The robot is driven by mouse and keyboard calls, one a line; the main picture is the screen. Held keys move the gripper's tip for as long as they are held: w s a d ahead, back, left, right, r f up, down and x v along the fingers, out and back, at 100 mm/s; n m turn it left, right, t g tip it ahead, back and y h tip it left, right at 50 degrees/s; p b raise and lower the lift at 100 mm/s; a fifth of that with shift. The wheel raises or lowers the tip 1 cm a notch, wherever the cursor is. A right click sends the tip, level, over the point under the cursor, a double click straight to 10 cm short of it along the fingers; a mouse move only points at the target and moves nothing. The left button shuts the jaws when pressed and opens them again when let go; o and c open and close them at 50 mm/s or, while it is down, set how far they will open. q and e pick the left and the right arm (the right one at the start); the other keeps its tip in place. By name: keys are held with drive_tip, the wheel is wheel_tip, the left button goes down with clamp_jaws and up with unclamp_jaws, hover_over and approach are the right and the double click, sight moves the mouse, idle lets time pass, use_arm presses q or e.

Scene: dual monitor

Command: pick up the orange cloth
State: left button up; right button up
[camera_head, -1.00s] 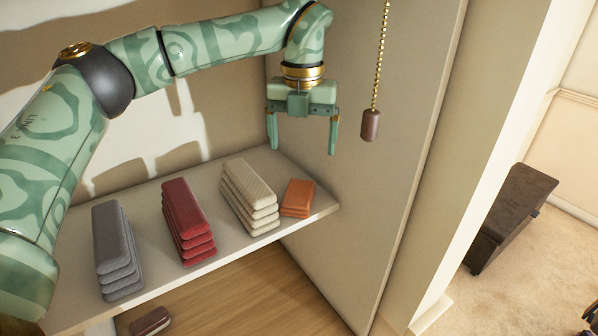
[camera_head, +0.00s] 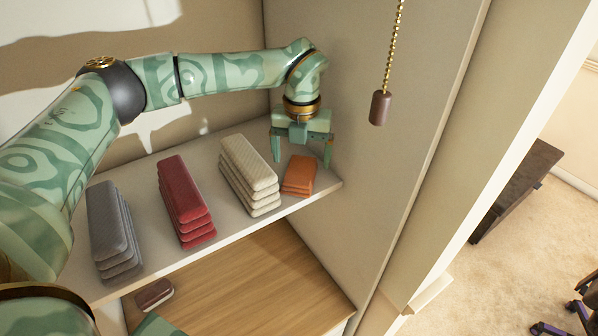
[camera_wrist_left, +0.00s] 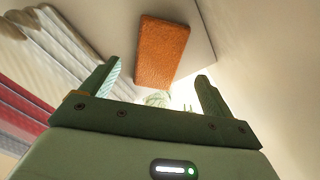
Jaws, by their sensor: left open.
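The orange cloth (camera_head: 299,174) is a small folded stack at the right end of the shelf, beside the cream cloth stack. In the left wrist view the orange cloth (camera_wrist_left: 161,52) lies ahead of the fingers, roughly between them. My left gripper (camera_head: 302,160) is open and empty, pointing down just behind and above the orange cloth. In the left wrist view its two fingers (camera_wrist_left: 158,92) are spread wide with nothing between them. My right gripper does not show.
A cream stack (camera_head: 249,175), a red stack (camera_head: 185,202) and a grey stack (camera_head: 113,232) stand on the shelf (camera_head: 152,258). A side panel (camera_head: 360,190) bounds the right. A pull chain with a brown knob (camera_head: 380,108) hangs near the gripper.

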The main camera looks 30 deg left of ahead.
sight(300, 170)
use_arm(q)
wheel_tip(300, 170, down, 4)
drive_tip(key=shift+a+r+p, duration=0.15)
drive_tip(key=shift+p, duration=0.35)
drive_tip(key=shift+w, duration=0.1)
drive_tip(key=c, duration=1.1)
drive_tip(key=shift+c, duration=0.3)
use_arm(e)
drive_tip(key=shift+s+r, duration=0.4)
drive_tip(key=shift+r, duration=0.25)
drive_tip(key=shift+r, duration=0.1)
